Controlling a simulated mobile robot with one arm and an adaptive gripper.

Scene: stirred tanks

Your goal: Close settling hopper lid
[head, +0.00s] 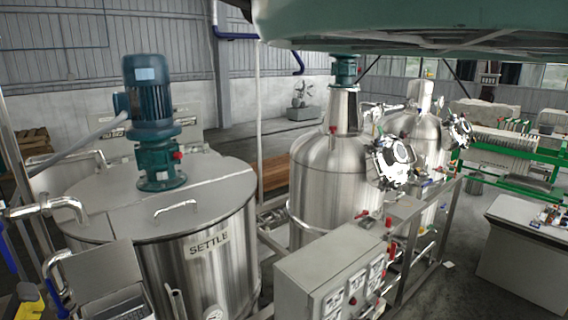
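A steel tank marked SETTLE (209,246) stands at the left in the head view. Its flat top cover (225,178) lies level, with a bar handle (175,208) near the front rim and a blue motor (149,105) standing on it. At the tank's front left, a grey plate (95,272) stands raised and tilted above a small box with a dark grille-like top (112,306). It looks like an open lid, but I cannot tell for certain that it is the hopper's. The box is cut off by the lower picture edge. My gripper is not in view.
A bent steel pipe (62,207) and a yellow-and-black object (30,302) are at the left edge. A grey control cabinet (310,285) stands right of the tank. Two domed vessels stand behind. A large green body (450,25) hangs across the top right.

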